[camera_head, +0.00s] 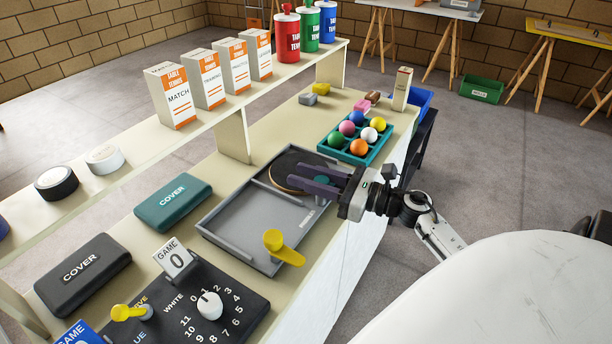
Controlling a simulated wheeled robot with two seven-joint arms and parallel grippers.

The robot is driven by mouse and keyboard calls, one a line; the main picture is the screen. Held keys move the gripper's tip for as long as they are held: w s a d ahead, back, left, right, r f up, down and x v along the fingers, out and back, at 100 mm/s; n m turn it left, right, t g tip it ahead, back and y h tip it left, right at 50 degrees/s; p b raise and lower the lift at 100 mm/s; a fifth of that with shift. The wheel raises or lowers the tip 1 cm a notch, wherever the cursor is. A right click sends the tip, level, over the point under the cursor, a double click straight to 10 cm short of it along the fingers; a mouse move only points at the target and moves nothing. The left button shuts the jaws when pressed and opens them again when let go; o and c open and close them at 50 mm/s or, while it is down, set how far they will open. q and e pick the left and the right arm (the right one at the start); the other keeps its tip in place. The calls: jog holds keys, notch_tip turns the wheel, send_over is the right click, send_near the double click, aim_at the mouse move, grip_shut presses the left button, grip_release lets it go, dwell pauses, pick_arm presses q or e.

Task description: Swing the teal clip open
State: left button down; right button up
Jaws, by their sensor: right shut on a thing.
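My right gripper (305,180) reaches in from the right over the far right part of a grey tray (238,232) on the bench. A round dark bat with an orange edge (283,163) lies in the tray's far end, partly under the fingers. A yellow clip (283,248) stands at the tray's near right corner. My left gripper is not in view.
A teal ball tray (330,150) with several coloured balls sits just beyond the gripper. A teal cover case (173,203) and a dark one (82,274) lie left. A black score panel (240,309) is in front. A raised shelf (220,106) holds boxes and cans.

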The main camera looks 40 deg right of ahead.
jog(key=shift+h, duration=0.3)
jog(key=m+h+p, duration=0.1)
jog(key=m+h, duration=0.1)
jog(key=h, duration=0.1)
jog(key=d+m+t+h+p, duration=0.1)
jog(key=m+h, duration=0.1)
jog(key=shift+w+r+t+h, duration=0.1)
jog(key=shift+r+t+h, duration=0.05)
jog(key=shift+t+h, duration=0.2)
jog(key=m+h, duration=0.1)
jog(key=h, duration=0.1)
jog(key=d+m+h+p, duration=0.1)
jog(key=m+h, duration=0.1)
jog(key=h, duration=0.1)
jog(key=shift+d+m+h, duration=0.1)
jog(key=shift+m+h, duration=0.15)
jog(key=shift+m, duration=0.05)
jog(key=shift+s+d+m+g+h, duration=0.1)
jog(key=shift+d+m+g+h, duration=0.1)
jog(key=shift+m+g+h, duration=0.65)
jog(key=shift+s+d+m+g+h, duration=0.1)
jog(key=shift+d+m+g+h, duration=0.15)
jog(key=shift+m+h, duration=0.6)
jog(key=shift+s+d+m+g+h, duration=0.15)
jog(key=shift+m+g+h, duration=0.35)
jog(key=shift+h, duration=0.8)
jog(key=shift+d, duration=0.1)
jog(key=o, duration=1.1)
jog(key=shift+c, duration=0.2)
